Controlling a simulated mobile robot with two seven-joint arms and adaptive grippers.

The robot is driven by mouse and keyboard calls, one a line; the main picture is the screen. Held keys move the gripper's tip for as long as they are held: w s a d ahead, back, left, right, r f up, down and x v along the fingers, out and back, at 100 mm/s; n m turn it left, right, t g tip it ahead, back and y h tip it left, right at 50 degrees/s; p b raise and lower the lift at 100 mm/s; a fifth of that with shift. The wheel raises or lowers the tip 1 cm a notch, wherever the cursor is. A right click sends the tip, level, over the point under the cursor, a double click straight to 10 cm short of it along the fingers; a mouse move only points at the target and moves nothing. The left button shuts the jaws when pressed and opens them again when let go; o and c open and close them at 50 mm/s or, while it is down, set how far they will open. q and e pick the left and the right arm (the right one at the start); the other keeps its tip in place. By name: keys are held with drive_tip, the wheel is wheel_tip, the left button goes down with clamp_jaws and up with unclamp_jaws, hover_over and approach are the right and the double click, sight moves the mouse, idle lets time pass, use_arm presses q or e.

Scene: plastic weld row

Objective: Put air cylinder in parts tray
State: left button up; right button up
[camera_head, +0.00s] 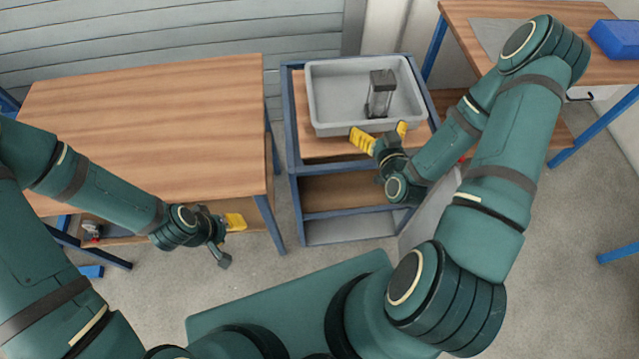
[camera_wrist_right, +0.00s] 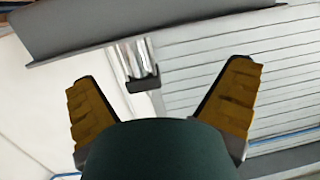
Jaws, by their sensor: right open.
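The air cylinder (camera_head: 380,93), a clear and dark block with a dark cap, stands upright inside the grey parts tray (camera_head: 325,120), right of its middle. My right gripper (camera_head: 380,132) is open and empty at the tray's front edge, its yellow fingers spread. In the right wrist view, the cylinder (camera_wrist_right: 140,64) shows inverted, shiny with a dark cap, beyond and between the spread fingers (camera_wrist_right: 162,74), apart from both. The grey tray wall (camera_wrist_right: 130,22) crosses the top there. My left gripper (camera_head: 229,241) is open and empty beside the left table's front right corner.
The tray rests on the wooden top of a blue-framed cart (camera_head: 292,130) with lower shelves. A bare wooden table (camera_head: 150,120) stands left. Another table at the upper right holds a blue bin (camera_head: 615,38). A shuttered wall is behind.

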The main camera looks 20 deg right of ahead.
drive_tip(key=a+f+g+y, duration=0.1)
drive_tip(key=a+f+g, duration=0.1)
drive_tip(key=a, duration=0.2)
drive_tip(key=a+f+g+y, duration=0.2)
drive_tip(key=a, duration=0.2)
drive_tip(key=a+f+g+y, duration=0.1)
drive_tip(key=a+f+g, duration=0.1)
drive_tip(key=a, duration=0.1)
drive_tip(key=shift+s+a+n, duration=0.15)
drive_tip(key=shift+a+n, duration=0.25)
drive_tip(key=s+a+f+g+y, duration=0.2)
drive_tip(key=s+a+g, duration=0.6)
drive_tip(key=s+a, duration=0.1)
drive_tip(key=shift+s+a+f+m, duration=0.25)
drive_tip(key=shift+s+a+m, duration=0.1)
drive_tip(key=shift+a, duration=0.2)
drive_tip(key=shift+s+f+b, duration=0.25)
drive_tip(key=shift+f+b, duration=0.9)
drive_tip(key=shift+f, duration=0.05)
